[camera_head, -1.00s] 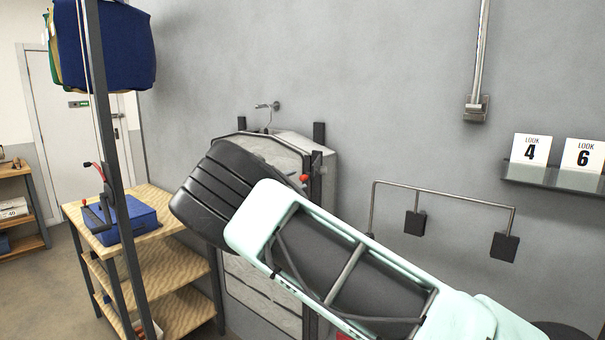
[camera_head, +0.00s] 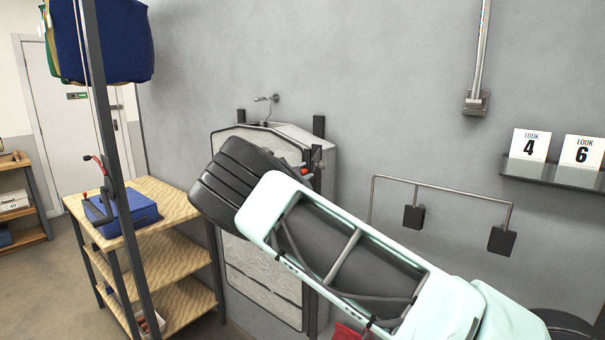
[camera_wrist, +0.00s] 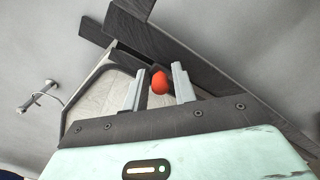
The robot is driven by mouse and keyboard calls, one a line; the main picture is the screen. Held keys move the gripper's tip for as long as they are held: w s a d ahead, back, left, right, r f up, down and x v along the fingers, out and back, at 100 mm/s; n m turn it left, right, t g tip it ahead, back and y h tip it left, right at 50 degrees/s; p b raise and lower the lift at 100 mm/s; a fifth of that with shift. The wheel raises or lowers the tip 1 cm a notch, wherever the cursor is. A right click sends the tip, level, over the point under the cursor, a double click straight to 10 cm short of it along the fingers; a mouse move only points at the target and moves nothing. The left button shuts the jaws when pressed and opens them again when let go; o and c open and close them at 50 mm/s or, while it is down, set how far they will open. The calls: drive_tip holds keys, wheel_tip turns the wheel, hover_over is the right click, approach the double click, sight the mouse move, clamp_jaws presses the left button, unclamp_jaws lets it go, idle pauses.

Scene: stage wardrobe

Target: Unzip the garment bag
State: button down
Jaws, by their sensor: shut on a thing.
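The garment bag (camera_head: 262,270), light grey with dark edging, hangs upright against the wall. In the wrist view part of its pale front (camera_wrist: 95,100) shows behind my gripper. A red-orange knob, apparently the zip pull (camera_wrist: 160,82), sits between the two light grey fingers of my gripper (camera_wrist: 159,72), which is shut on it. The pull also shows in the head view (camera_head: 305,171) near the bag's upper right edge. My arm covers the bag's middle and upper right front, and how far the zip is open cannot be told.
A wall hook (camera_head: 273,98) is above the bag. A bent rail with black pads (camera_head: 413,217) and a shelf of number cards (camera_head: 555,173) are on the right.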

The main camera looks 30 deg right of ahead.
wheel_tip(320, 180, down, 67)
drive_tip(key=b, duration=4.1)
drive_tip(key=shift+s+r+b, duration=0.15)
drive_tip(key=shift+r+b, duration=0.05)
drive_tip(key=shift+b, duration=0.15)
drive_tip(key=c, duration=1.3)
unclamp_jaws()
drive_tip(key=shift+f, duration=0.1)
drive_tip(key=shift+c, duration=0.2)
drive_tip(key=shift+r, duration=0.2)
drive_tip(key=p+v, duration=0.2)
drive_tip(key=v, duration=1.5)
drive_tip(key=shift+a, duration=0.2)
drive_tip(key=shift+f, duration=0.1)
